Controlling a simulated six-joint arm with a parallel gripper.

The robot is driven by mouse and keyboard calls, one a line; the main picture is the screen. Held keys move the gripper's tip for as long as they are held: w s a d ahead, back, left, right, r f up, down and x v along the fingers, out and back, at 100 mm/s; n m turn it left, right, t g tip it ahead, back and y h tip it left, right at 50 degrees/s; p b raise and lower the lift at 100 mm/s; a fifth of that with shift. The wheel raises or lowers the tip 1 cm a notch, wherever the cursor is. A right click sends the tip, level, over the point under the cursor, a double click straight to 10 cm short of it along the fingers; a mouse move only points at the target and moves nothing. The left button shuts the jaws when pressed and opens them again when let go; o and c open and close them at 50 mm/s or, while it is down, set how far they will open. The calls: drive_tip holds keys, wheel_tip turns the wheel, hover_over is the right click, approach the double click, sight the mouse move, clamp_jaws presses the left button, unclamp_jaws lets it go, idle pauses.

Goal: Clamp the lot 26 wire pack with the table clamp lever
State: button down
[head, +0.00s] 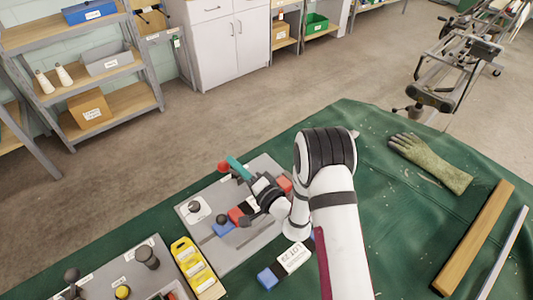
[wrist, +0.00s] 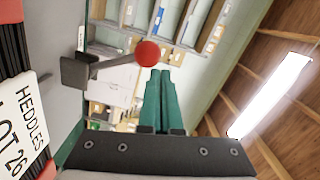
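The lot 26 pack has red and black parts and a white label reading "HEDDLES LOT 26" (wrist: 18,120) at the left of the wrist view. In the head view its red end (head: 235,215) shows on the grey board, with its middle hidden behind my gripper. The clamp lever is a grey rod with a red ball knob (wrist: 147,52), and the knob also shows in the head view (head: 224,166). My gripper (wrist: 166,72) has its green fingers together with nothing between them. In the head view the fingers (head: 238,168) are beside the knob; contact cannot be told.
A blue-ended pack with a white label (head: 293,257) lies near the board's front. A board with knobs (head: 147,258) and a yellow tray (head: 195,265) are at the left. A glove (head: 430,163) and wooden bar (head: 474,238) lie at the right.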

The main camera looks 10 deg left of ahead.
drive_tip(key=shift+s+a+f, duration=0.1)
drive_tip(key=shift+s+a, duration=0.05)
drive_tip(key=shift+s, duration=0.05)
drive_tip(key=s+d+r, duration=0.3)
drive_tip(key=s+d, duration=0.2)
drive_tip(key=d, duration=0.5)
drive_tip(key=shift+d, duration=0.15)
